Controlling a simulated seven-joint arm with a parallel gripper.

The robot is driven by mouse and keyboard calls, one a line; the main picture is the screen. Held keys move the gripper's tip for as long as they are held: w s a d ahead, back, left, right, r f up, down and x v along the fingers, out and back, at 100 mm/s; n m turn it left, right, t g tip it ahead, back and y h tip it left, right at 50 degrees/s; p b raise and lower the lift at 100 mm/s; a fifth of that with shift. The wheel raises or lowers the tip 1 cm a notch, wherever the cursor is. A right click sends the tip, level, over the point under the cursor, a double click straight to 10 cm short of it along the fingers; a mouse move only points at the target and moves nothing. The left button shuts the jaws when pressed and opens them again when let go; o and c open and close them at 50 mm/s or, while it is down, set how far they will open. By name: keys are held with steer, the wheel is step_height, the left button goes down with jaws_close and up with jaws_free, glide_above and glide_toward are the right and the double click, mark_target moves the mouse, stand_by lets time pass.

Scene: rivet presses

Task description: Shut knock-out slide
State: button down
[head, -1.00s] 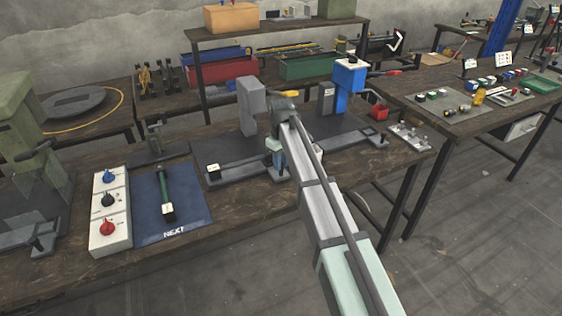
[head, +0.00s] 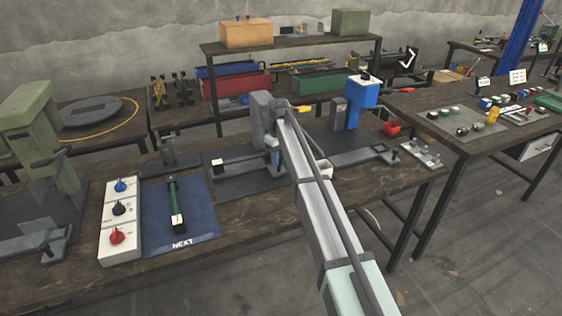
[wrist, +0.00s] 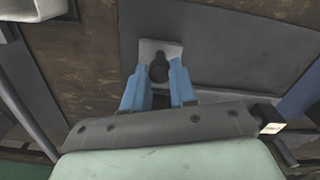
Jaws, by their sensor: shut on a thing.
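My gripper (head: 273,157) is at the foot of the middle grey press (head: 263,118). In the wrist view its blue fingers (wrist: 159,82) are shut on the sides of a dark round knob (wrist: 159,68). The knob stands on a light grey plate (wrist: 147,48), which I take to be the knock-out slide's end. In the head view the knob is hidden by my fingers and arm. A small dark block with a white top (head: 218,163) sits at the left of this press's base; it also shows at the right in the wrist view (wrist: 268,120).
A blue press (head: 354,105) stands to the right, a green press (head: 40,130) to the left. A white switch box (head: 120,220) and a blue mat (head: 200,215) marked NEXT lie in front on the left. Bare bench (head: 240,218) shows beside the mat.

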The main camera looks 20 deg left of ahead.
steer(key=c, duration=0.9)
jaws_free()
steer(key=shift+s+d, duration=0.35)
steer(key=shift+s, duration=0.05)
steer(key=s+d, duration=0.7)
steer(key=shift+s+d+r, duration=0.2)
steer(key=shift+s+d, duration=0.15)
step_height(320, 180, up, 14)
steer(key=shift+s+d+f+m+g+h, duration=0.15)
steer(key=shift+d+f+m+g+h, duration=0.2)
steer(key=shift+d+f, duration=3.05)
steer(key=shift+s+d+f+m+g+h, duration=0.1)
steer(key=shift+d+f+m+h, duration=0.4)
steer(key=shift+d+f, duration=2.9)
steer(key=shift+s+d+f+m+g+h, duration=0.2)
steer(key=shift+d+f+m, duration=0.35)
steer(key=shift+d+f, duration=2.8)
